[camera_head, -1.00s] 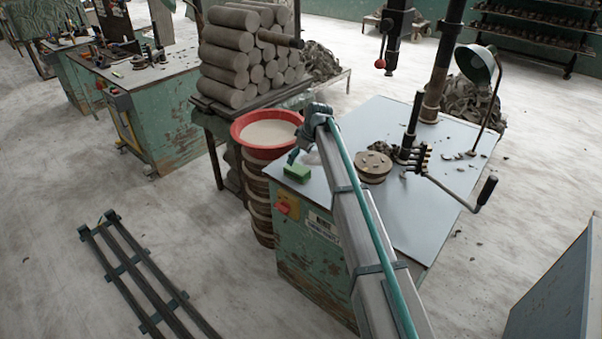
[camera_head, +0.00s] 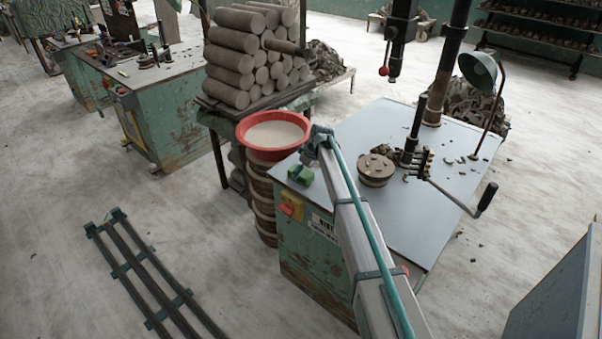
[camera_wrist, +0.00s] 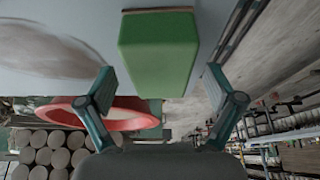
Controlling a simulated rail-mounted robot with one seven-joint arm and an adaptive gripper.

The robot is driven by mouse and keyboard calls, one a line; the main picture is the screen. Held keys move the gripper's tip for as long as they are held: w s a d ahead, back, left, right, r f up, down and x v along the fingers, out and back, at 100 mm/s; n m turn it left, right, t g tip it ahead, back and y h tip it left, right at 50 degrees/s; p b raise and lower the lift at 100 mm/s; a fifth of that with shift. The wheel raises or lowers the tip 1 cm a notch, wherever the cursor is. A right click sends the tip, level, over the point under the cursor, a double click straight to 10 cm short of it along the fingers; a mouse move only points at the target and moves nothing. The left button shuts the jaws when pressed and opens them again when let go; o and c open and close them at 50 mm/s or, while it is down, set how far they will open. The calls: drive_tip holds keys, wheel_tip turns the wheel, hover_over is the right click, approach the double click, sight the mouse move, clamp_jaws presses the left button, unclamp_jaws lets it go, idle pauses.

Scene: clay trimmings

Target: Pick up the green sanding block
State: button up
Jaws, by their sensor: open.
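The green sanding block (camera_head: 300,174) lies near the left front corner of the grey tabletop (camera_head: 400,215). In the head view my gripper is right at the block and covers part of it. In the wrist view the block (camera_wrist: 158,45) appears large at the top centre, its long side running between the line of my two fingers. My gripper (camera_wrist: 160,85) is open, with one finger on either side of the block's near end and a gap on both sides. The head view does not show clearly whether a finger touches it.
A red basin (camera_head: 272,133) with pale contents stands just left of the block on a stack of round pieces. A round brown disc (camera_head: 375,170) and a crank handle (camera_head: 487,198) are to the right. Stacked clay rolls (camera_head: 232,60) stand behind. The front right tabletop is clear.

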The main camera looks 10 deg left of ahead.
drive_tip(key=shift+x, duration=0.85)
drive_tip(key=shift+f, duration=0.25)
drive_tip(key=shift+c, duration=0.4)
drive_tip(key=c, duration=1.3)
drive_tip(key=shift+r, duration=0.1)
